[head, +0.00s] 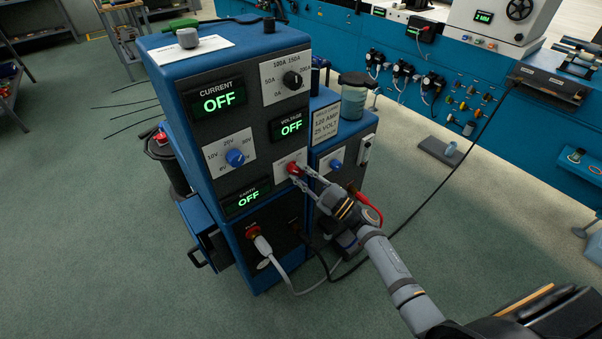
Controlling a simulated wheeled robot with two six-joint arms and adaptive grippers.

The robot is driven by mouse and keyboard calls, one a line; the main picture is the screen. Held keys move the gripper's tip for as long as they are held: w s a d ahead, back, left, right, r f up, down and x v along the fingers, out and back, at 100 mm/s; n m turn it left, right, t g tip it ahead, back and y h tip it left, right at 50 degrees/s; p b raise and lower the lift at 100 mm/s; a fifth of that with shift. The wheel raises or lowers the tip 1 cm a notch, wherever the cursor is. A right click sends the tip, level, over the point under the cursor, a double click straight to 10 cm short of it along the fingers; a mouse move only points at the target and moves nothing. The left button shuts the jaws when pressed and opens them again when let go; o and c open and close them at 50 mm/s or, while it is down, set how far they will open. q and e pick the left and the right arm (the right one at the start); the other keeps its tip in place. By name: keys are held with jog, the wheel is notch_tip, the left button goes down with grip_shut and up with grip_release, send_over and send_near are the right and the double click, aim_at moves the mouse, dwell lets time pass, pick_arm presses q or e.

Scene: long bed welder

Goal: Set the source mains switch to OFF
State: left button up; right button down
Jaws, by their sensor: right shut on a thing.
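The blue welding source cabinet (190,140) stands in the middle of the head view. On the lower right of its dark front panel is a small white plate with a red knob (293,168), which I take as the mains switch. My right gripper (299,175) reaches in from the lower right, with its fingers shut on the red knob. The fingers partly cover the knob and its plate, so its setting cannot be read. The current display (218,98), the voltage display (291,125) and the lower display (248,199) each read OFF. My left gripper is not in view.
A blue dial (235,158) and a black dial (292,80) sit on the same panel. A smaller blue unit (328,125) with a jar (354,98) on top stands at its right. Cables hang below. A long blue machine bed (480,90) runs behind.

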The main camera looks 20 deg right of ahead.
jog(key=shift+f+n, duration=0.1)
jog(key=shift+n, duration=0.4)
jog(key=c, duration=1.2)
grip_release()
jog(key=shift+o, duration=0.2)
jog(key=v, duration=1.2)
jog(key=shift+d, duration=0.15)
